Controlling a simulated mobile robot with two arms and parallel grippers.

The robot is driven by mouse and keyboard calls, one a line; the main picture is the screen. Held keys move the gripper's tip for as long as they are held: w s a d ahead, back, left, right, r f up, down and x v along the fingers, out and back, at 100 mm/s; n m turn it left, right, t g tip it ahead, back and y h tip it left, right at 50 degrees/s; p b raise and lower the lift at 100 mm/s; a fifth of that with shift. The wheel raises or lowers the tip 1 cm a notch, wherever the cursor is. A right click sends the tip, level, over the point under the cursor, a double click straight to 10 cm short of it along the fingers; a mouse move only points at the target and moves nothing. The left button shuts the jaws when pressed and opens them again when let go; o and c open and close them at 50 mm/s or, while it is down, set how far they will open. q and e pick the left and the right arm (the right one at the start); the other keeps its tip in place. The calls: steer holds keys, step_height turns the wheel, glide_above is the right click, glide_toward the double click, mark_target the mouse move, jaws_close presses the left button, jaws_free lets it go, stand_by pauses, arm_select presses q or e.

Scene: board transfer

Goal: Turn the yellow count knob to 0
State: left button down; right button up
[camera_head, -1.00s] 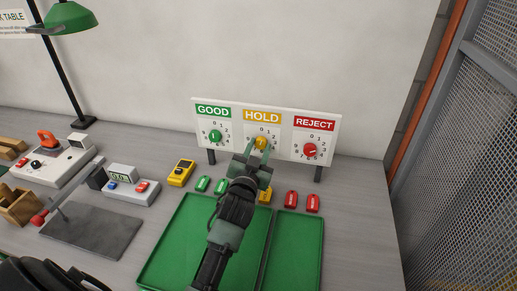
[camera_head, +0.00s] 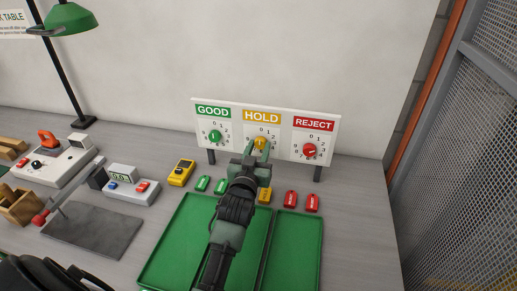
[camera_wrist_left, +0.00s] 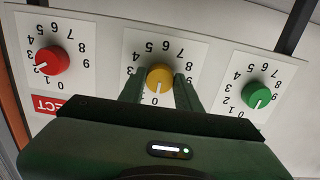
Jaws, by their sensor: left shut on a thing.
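The yellow knob (camera_head: 260,142) is on the HOLD dial, the middle dial of the white board (camera_head: 228,158). My left gripper (camera_head: 258,149) reaches up to it from below and covers part of the dial. In the left wrist view, which is upside down, the gripper (camera_wrist_left: 160,88) has one finger on each side of the yellow knob (camera_wrist_left: 160,76) and is shut on it. The knob's white mark points down in that view, close to the 0; the fingers hide some nearby digits. My right gripper is not in view.
A green knob (camera_head: 215,136) and a red knob (camera_head: 310,150) flank the yellow one on the same board. Green trays (camera_head: 180,235), small coloured blocks and a yellow meter (camera_head: 181,172) lie in front. A wire-mesh panel (camera_head: 465,170) stands at the right.

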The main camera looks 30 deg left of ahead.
arm_select(q)
steer(key=c, duration=1)
jaws_free()
steer(key=shift+s, duration=0.1)
steer(key=shift+s+d+f, duration=0.15)
steer(key=shift+s, duration=0.2)
steer(key=b+v, duration=0.2)
steer(key=v, duration=0.4)
steer(key=shift+s, duration=0.4)
steer(key=shift+d, duration=0.1)
